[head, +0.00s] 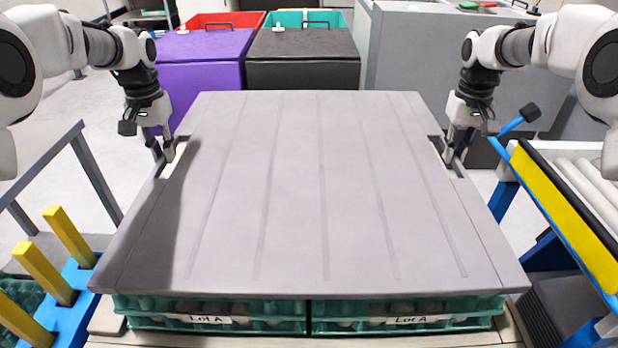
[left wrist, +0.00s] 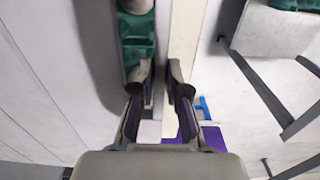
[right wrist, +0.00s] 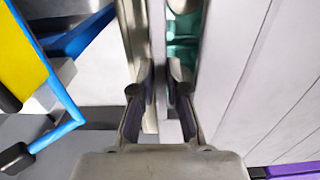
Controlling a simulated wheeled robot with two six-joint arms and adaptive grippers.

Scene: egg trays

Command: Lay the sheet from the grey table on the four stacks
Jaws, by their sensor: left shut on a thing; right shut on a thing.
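The grey sheet (head: 300,190) is a large flat panel with several faint grooves and a slot near each side edge. It lies level across the middle of the head view. My left gripper (head: 165,158) is shut on its left edge strip at the slot. My right gripper (head: 454,158) is shut on its right edge strip. In both wrist views green tray shows through the slot. Two green egg-tray stacks (head: 215,325) (head: 405,325) with "Lot A" labels show under the front edge. The sheet hides the rear stacks. I cannot tell whether it touches the trays.
The grey table (head: 35,150) at left is bare where visible. Yellow posts (head: 68,236) on a blue base stand front left. A roller conveyor with a yellow side panel (head: 560,215) stands at right. Purple (head: 205,65) and black (head: 303,70) lidded bins stand behind the sheet.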

